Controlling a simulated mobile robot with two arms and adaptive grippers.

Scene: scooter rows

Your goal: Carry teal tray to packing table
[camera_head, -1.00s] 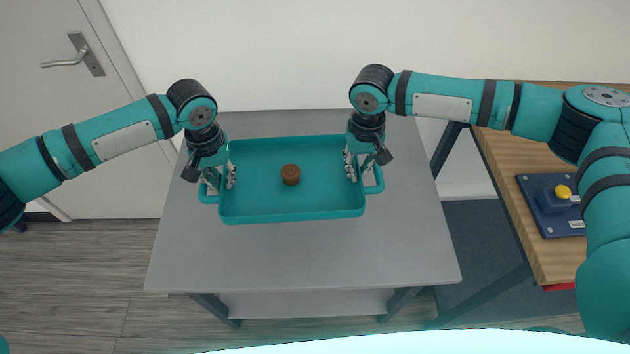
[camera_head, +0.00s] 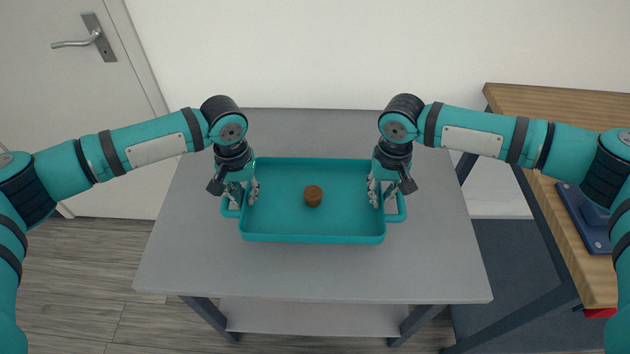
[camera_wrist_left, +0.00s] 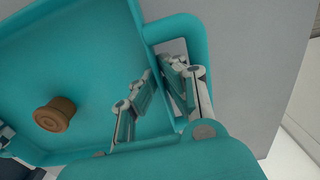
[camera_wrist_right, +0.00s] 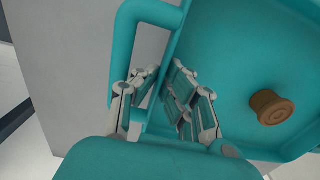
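The teal tray (camera_head: 280,238) is over the middle of the grey table (camera_head: 300,275), level. I cannot tell whether its underside touches the tabletop. A small brown round object (camera_head: 313,196) sits inside it. My left gripper (camera_head: 243,193) is at the tray's left handle, its fingers shut on either side of the tray wall, one inside the tray and one in the handle opening (camera_wrist_left: 160,75). My right gripper (camera_head: 382,194) holds the right side the same way, also seen in the right wrist view (camera_wrist_right: 163,80). The brown object shows in both wrist views.
A wooden-topped table (camera_head: 560,110) stands at the right with a blue device (camera_head: 588,222) on it. A white wall is behind the grey table and a door (camera_head: 60,110) is at the left. The grey tabletop around the tray is bare.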

